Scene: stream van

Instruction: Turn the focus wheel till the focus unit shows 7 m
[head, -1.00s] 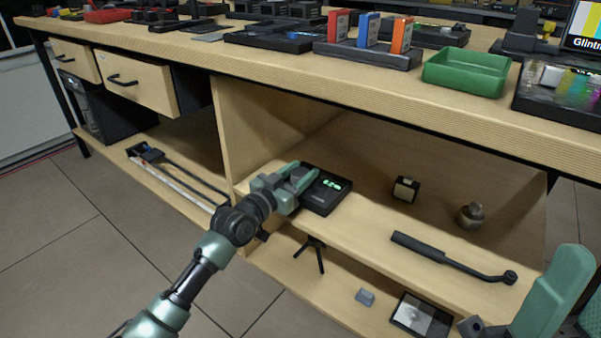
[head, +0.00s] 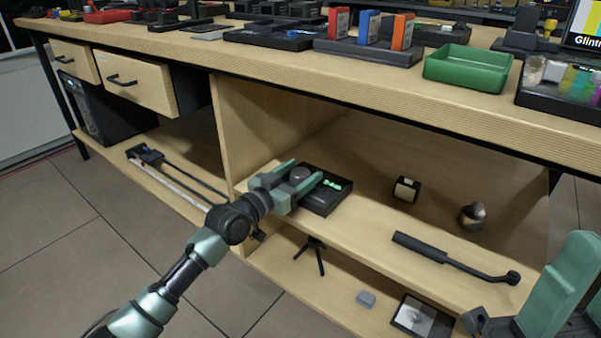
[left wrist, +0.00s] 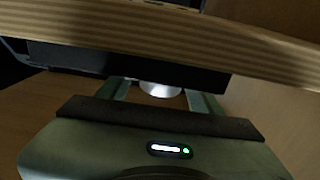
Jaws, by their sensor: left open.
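The focus unit (head: 322,203) is a black box on the cupboard shelf under the bench, with a small green lit readout (head: 332,185). Its digits are partly covered by a finger and I cannot read them. The grey round focus wheel (head: 299,173) shows between the fingers of my left gripper (head: 298,174), which is open with one finger on each side. In the left wrist view the silver wheel (left wrist: 160,89) also shows between the spread fingers; I cannot tell whether they touch it. My right gripper (head: 482,322) shows partly at the lower right; its jaw state is unclear.
The bench top's edge (head: 330,86) overhangs the shelf. A small dark cube (head: 406,189), a metal knob-like piece (head: 472,215) and a black handled rod (head: 450,257) lie to the right. A small tripod (head: 315,255) stands below.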

